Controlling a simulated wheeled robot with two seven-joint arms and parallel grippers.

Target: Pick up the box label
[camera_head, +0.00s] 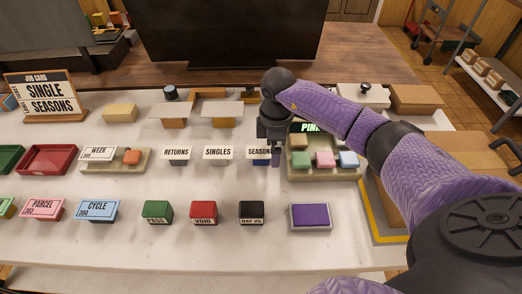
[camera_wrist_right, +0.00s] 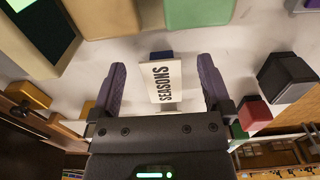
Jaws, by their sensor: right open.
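The SEASONS label (camera_head: 258,152) is a small white plate with black print on a dark blue block, at the right end of a row with the RETURNS label (camera_head: 177,153) and the SINGLES label (camera_head: 217,153). My right gripper (camera_head: 274,150) is at the right part of the SEASONS label and partly hides it. In the right wrist view the SEASONS label (camera_wrist_right: 163,82) shows between the two spread fingers of my right gripper (camera_wrist_right: 160,75), with space on both sides. The job card (camera_head: 45,97) at the far left reads SINGLE SEASONS. My left gripper is out of view.
A tray with coloured blocks (camera_head: 323,160) stands just right of the gripper. PASS (camera_head: 157,212), VOID (camera_head: 204,212) and dated (camera_head: 251,212) stamps and a purple pad (camera_head: 310,216) stand in front. The white counter between the rows is clear.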

